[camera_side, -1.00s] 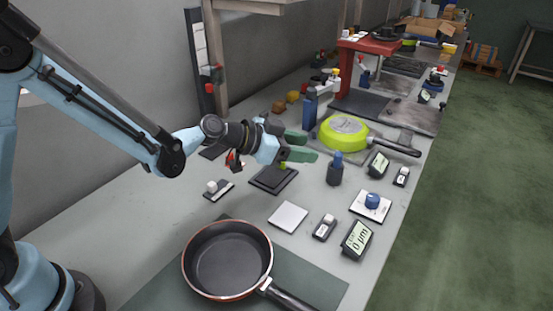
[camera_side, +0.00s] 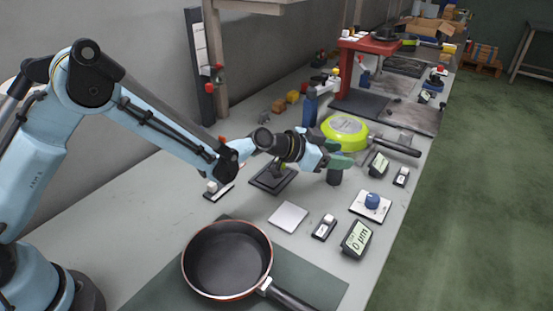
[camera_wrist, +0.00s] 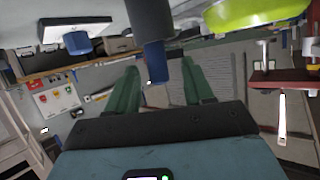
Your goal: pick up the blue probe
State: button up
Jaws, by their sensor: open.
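The blue probe (camera_wrist: 155,62) stands in a dark cylindrical holder (camera_side: 334,178) on the bench. In the wrist view, which looks upside down, the holder (camera_wrist: 151,18) hangs from the top edge with the probe below it. My gripper (camera_side: 343,152) is at the holder's top in the side view, and its green fingers hide the probe there. In the wrist view my gripper (camera_wrist: 159,67) is open, with one finger on each side of the probe and gaps between. I see no contact.
A lime-green pan (camera_side: 345,131) lies upside down just behind my gripper. A dark frying pan (camera_side: 228,262) is in front. A display (camera_side: 357,239), a small display (camera_side: 378,164) and a blue knob (camera_side: 372,200) stand to the right. A red stand (camera_side: 376,47) is farther back.

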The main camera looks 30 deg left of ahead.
jog(key=shift+x, duration=1.35)
grip_shut()
